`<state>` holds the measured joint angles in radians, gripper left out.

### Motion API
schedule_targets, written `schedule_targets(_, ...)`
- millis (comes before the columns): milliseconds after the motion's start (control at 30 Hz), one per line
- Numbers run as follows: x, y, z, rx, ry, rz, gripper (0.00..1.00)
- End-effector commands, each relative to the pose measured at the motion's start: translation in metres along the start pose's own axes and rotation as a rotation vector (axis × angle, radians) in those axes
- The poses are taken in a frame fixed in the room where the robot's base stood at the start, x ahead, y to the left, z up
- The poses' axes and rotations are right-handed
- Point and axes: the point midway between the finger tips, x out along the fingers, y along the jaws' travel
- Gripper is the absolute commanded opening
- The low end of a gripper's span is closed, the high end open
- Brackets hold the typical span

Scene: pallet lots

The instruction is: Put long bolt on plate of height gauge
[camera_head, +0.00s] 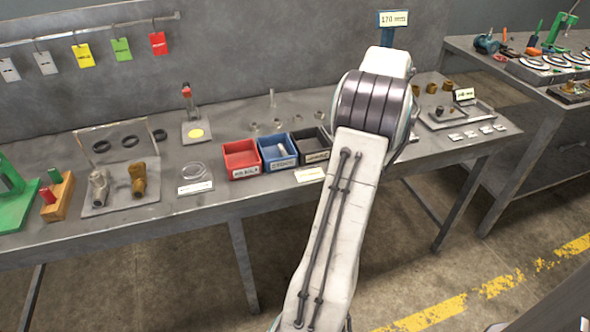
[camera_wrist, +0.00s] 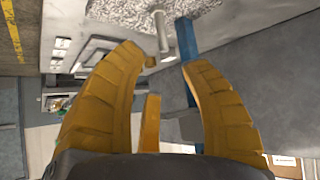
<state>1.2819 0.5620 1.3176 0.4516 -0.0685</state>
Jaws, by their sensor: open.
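A grey long bolt (camera_wrist: 162,36) shows in the wrist view. It appears to stand on its head on the speckled plate (camera_wrist: 115,12) of the height gauge, beside the gauge's blue post (camera_wrist: 188,52). My gripper (camera_wrist: 158,60) is open, with its yellow fingers spread wide. The bolt lies beyond the fingertips and looks clear of them. In the head view, the top of the post (camera_head: 387,35) with a "170 mm" sign (camera_head: 393,18) rises behind my arm. My arm hides the plate, the bolt and my gripper there.
Red (camera_head: 241,160), blue (camera_head: 278,152) and black (camera_head: 312,146) bins stand on the bench left of my arm. A tray (camera_head: 458,114) and brass parts (camera_head: 432,88) lie to the right. Free floor is in front.

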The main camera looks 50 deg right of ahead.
Motion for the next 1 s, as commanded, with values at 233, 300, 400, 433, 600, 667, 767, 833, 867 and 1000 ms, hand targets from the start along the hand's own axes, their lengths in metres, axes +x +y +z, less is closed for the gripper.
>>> schedule_targets(233, -0.014, -0.031, 0.005, -0.032, -0.015, -0.036, 0.41)
schedule_targets(300, -0.029, -0.062, 0.012, -0.066, -0.034, -0.073, 0.41)
schedule_targets(400, -0.063, -0.120, 0.034, -0.138, -0.074, -0.147, 0.41)
schedule_targets(433, -0.077, -0.139, 0.043, -0.165, -0.089, -0.173, 0.41)
schedule_targets(600, -0.168, -0.233, 0.121, -0.350, -0.188, -0.326, 0.41)
schedule_targets(667, -0.202, -0.255, 0.155, -0.423, -0.225, -0.377, 0.41)
schedule_targets(767, -0.257, -0.275, 0.215, -0.549, -0.282, -0.455, 0.41)
schedule_targets(833, -0.291, -0.278, 0.257, -0.636, -0.320, -0.502, 0.41)
schedule_targets(867, -0.304, -0.277, 0.274, -0.673, -0.335, -0.520, 0.41)
schedule_targets(1000, -0.350, -0.259, 0.343, -0.831, -0.395, -0.586, 0.41)
